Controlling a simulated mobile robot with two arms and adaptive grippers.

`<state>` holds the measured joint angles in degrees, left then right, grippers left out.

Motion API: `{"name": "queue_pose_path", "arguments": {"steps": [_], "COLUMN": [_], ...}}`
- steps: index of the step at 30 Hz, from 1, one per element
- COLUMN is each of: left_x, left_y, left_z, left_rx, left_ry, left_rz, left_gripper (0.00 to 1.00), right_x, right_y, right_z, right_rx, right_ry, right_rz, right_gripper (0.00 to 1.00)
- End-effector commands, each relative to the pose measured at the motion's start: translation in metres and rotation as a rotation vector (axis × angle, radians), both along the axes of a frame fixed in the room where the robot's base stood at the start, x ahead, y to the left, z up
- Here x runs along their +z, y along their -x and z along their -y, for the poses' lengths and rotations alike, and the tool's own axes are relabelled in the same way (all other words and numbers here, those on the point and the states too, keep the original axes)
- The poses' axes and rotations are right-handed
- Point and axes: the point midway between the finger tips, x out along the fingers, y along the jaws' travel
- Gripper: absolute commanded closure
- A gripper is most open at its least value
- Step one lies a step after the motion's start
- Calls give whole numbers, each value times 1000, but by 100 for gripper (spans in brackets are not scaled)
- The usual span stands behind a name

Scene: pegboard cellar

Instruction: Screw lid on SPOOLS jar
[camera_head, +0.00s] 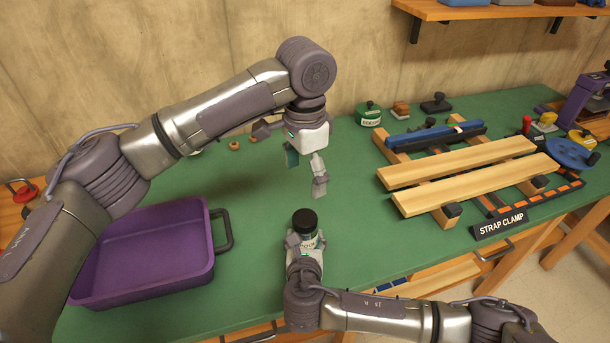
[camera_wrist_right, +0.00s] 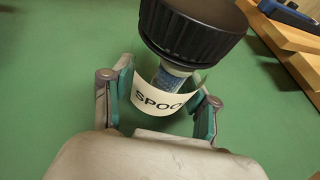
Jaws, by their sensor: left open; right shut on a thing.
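The SPOOLS jar (camera_head: 309,240) is a small clear jar with a white label, standing near the front of the green bench. Its label also shows in the right wrist view (camera_wrist_right: 158,101), partly hidden, with bluish contents behind it. A black ribbed lid (camera_head: 305,219) sits over the jar's mouth; it fills the top of the right wrist view (camera_wrist_right: 192,30). I cannot tell how tightly it is seated. My right gripper (camera_head: 305,249) is shut on the jar's body, one finger on each side. My left gripper (camera_head: 306,172) is open and empty, pointing down above and behind the jar.
A purple tray (camera_head: 150,285) with a dark handle lies at the left. A strap clamp with wooden boards (camera_head: 470,163) takes up the right. The bench between the jar and the clamp is clear.

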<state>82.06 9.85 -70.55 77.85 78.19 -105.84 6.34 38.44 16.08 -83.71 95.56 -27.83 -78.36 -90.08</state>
Motion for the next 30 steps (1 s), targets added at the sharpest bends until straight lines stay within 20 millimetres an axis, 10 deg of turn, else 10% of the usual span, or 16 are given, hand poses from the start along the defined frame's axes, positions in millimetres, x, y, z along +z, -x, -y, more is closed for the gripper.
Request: {"name": "queue_pose_path", "arguments": {"steps": [6, 19, 30], "left_x": [0, -1, 0], "left_y": [0, 0, 0], "left_z": [0, 0, 0], "left_rx": [0, 0, 0], "left_ry": [0, 0, 0], "left_rz": [0, 0, 0], "left_gripper": [15, 15, 15], "right_x": [0, 3, 31], "right_y": [0, 9, 77], "right_z": [0, -1, -2], "right_rx": [0, 2, 3], "right_ry": [0, -1, -3], "right_rz": [0, -1, -2], "right_gripper": [12, 12, 12]}}
